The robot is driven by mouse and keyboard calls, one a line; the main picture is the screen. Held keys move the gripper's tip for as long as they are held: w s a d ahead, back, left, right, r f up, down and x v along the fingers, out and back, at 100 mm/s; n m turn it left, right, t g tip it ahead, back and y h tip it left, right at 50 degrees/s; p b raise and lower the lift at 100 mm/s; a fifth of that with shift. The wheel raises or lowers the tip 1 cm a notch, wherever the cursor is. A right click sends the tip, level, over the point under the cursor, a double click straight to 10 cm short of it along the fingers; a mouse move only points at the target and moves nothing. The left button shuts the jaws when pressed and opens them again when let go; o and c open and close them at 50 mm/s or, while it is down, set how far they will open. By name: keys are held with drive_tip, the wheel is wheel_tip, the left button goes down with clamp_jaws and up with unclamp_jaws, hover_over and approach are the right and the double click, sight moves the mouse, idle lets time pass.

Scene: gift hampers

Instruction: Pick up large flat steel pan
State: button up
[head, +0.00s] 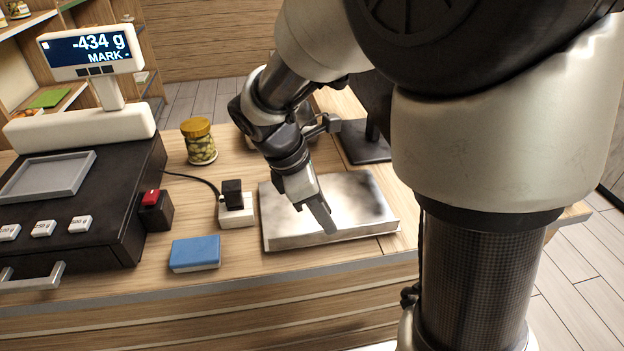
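The large flat steel pan (358,197) is a wide rectangular slab with a shiny, smudged top, lying flat on the wooden counter. My gripper (324,219) points down over its front-middle part. Its fingertip appears at or just above the pan's top, and I cannot tell if they touch. Only one finger shows clearly, so its opening is hidden. My arm covers part of the pan's far side.
A blue block (195,253), a white socket with a black plug (235,209) and a jar (199,142) stand left of the pan. Farther left is a black box (113,205) with a grey tray (48,177) and a display reading -434 g (90,48). A dark stand (362,142) is behind.

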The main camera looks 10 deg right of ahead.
drive_tip(key=x, duration=0.5)
drive_tip(key=shift+b, duration=0.35)
clamp_jaws()
drive_tip(key=shift+r, duration=0.1)
